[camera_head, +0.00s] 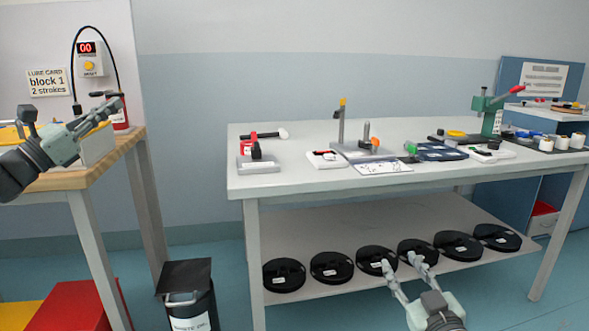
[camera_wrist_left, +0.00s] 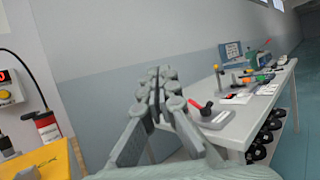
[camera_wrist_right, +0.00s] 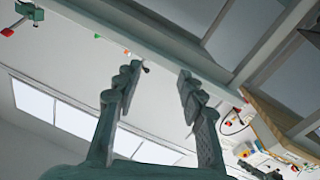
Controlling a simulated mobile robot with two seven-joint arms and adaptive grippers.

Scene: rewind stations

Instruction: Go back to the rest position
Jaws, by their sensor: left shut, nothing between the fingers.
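My left gripper (camera_head: 106,108) is raised over the wooden bench at the left, with its fingers together and nothing between them. In the left wrist view its fingertips (camera_wrist_left: 163,88) meet. My right gripper (camera_head: 400,268) is low in front of the white table's lower shelf, its fingers spread apart. In the right wrist view the gap between its fingers (camera_wrist_right: 155,85) is empty. In the head view its fingertips overlap the black reels in the picture; whether they touch cannot be told.
A white table (camera_head: 300,185) carries several tools and fixtures. Several black reels (camera_head: 284,275) lie on its lower shelf. The wooden bench (camera_head: 60,180) is at the left, with a red counter display (camera_head: 88,48) behind. A black waste bin (camera_head: 187,290) stands between them.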

